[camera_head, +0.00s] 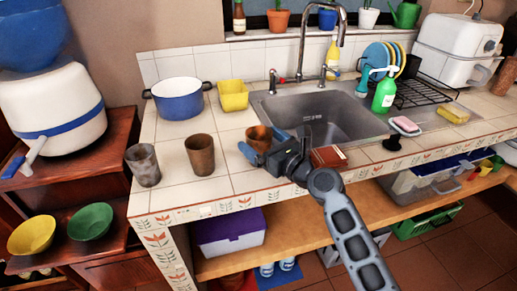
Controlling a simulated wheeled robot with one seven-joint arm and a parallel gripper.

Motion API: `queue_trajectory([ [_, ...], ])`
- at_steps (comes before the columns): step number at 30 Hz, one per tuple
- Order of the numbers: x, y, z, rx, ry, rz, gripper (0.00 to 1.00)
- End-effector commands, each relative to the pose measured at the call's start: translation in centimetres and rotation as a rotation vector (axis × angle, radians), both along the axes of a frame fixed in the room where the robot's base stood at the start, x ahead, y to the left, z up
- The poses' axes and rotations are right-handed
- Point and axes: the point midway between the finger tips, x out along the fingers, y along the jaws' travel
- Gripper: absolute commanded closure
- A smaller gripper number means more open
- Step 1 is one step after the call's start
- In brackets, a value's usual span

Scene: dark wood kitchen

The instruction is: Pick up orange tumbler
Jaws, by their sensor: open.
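An orange-brown tumbler (258,136) stands on the white tiled counter (211,186), left of the sink. My gripper (263,144) is open at this tumbler, with one blue fingertip at its lower left and the other at its right. The fingers hide part of its lower side, and I cannot tell whether they touch it. A brown tumbler (200,155) stands to the left, and a grey tumbler (143,165) stands farther left near the counter's corner.
A blue pot (179,103) and a yellow square bowl (233,96) stand behind the tumblers. The sink (330,113) lies to the right of my gripper. A reddish-brown box-like thing (328,157) lies close to my gripper. The counter's front edge runs below my arm.

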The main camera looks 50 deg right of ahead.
Motion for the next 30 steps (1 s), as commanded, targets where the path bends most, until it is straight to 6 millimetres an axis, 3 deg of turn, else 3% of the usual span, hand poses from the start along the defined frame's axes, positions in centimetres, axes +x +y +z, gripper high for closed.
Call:
queue_trajectory([
  [6,2.8,-0.3,-0.2,-0.002,-0.001,0.001,0.00],
  [15,3.1,-0.4,-0.3,-0.002,0.000,0.000,0.00],
  [30,3.1,-0.4,-0.3,-0.003,0.001,0.000,0.48],
])
